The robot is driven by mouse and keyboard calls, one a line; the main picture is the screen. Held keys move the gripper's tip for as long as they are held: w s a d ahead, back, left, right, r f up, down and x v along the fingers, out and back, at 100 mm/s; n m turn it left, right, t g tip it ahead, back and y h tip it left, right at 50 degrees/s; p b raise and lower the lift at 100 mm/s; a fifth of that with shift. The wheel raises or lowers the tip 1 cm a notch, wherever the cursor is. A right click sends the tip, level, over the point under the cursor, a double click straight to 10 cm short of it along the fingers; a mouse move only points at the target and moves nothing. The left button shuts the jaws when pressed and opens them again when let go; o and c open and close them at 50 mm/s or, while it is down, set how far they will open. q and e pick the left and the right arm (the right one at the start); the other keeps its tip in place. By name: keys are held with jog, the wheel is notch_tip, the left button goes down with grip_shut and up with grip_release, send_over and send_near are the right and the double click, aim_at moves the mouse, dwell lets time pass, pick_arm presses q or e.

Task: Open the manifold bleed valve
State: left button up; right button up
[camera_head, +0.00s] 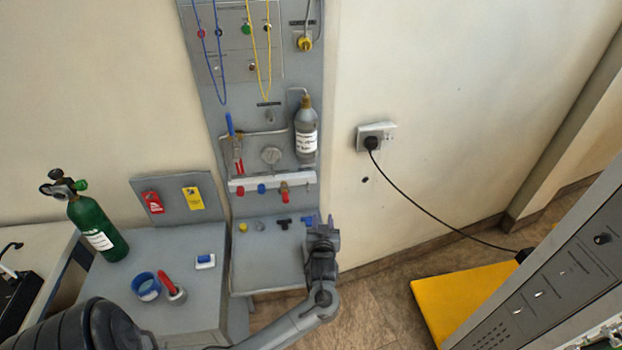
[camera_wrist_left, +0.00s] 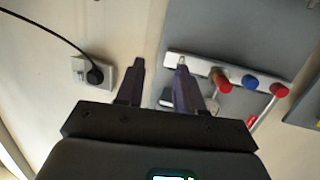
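The manifold is a white bar (camera_head: 270,181) on the grey wall panel, with a red knob (camera_head: 240,190) at left, a blue knob (camera_head: 262,189) in the middle and a red knob with a copper-coloured body (camera_head: 284,192) at right. No readable label shows which is the bleed valve. My left gripper (camera_head: 322,220) is below and right of the bar, apart from it. In the left wrist view its fingers (camera_wrist_left: 160,64) are spread with nothing between them. The right finger overlaps the bar's near end, close to the copper-bodied knob (camera_wrist_left: 221,81); contact cannot be judged.
A grey bottle (camera_head: 306,135) hangs above the bar's right end, and a round gauge (camera_head: 271,155) is above its middle. Small fittings (camera_head: 284,223) lie on the shelf below. A green cylinder (camera_head: 97,228) stands at left. A wall socket (camera_head: 376,135) with a black cable is at right.

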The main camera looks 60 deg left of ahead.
aim_at(309, 186)
pick_arm(q)
jog(key=w+a+r+y, duration=0.1)
jog(key=a, duration=0.3)
jog(key=w+a+r+n+g+y, duration=0.1)
jog(key=a, duration=0.4)
jog(key=w+a+r+n+g+y, duration=0.1)
jog(key=a, duration=0.3)
jog(key=shift+w+a+r, duration=0.1)
jog(key=shift+a+r, duration=0.1)
jog(key=shift+r, duration=0.2)
jog(key=shift+c, duration=0.4)
grip_shut()
